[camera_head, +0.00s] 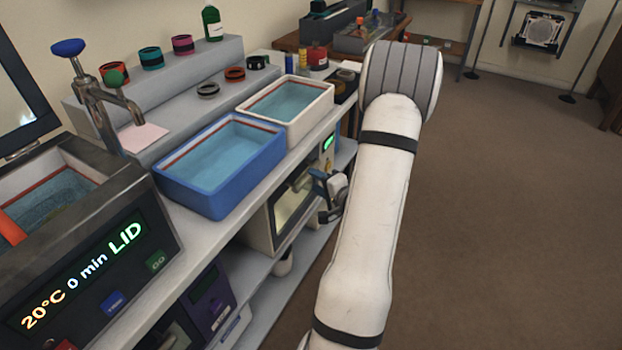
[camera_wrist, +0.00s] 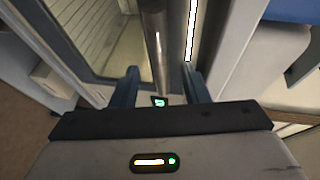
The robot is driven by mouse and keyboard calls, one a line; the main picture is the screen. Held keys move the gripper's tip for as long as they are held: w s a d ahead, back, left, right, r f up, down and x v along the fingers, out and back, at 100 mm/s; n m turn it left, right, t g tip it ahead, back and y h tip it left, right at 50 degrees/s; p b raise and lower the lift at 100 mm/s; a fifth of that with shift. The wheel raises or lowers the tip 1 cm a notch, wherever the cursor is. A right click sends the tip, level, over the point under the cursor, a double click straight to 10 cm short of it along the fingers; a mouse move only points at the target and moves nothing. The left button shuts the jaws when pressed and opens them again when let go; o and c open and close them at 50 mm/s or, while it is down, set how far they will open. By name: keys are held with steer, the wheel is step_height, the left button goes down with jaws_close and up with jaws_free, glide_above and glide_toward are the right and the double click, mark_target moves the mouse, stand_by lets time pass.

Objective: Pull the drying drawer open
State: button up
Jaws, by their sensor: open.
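The drying drawer (camera_head: 292,205) is set under the bench top, with a pale window in its front and a small green display beside it. It looks shut. My gripper (camera_head: 326,188) is at its front, by the right end of the window. In the wrist view, my gripper (camera_wrist: 161,80) is open, with one dark blue finger on each side of a round metal handle bar (camera_wrist: 155,45). The bar shows between the fingers, and I see no finger pressed on it. The windowed drawer front (camera_wrist: 95,35) is behind the bar. My arm hides part of the drawer's right side.
A blue tub (camera_head: 222,200) and a white tub (camera_head: 318,100) of liquid stand on the bench above the drawer. A lower shelf (camera_head: 285,285) runs beneath. The brown floor (camera_head: 490,230) to the right is open.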

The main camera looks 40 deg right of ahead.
mark_target(310, 177)
steer(key=shift+x, duration=1.65)
jaws_close()
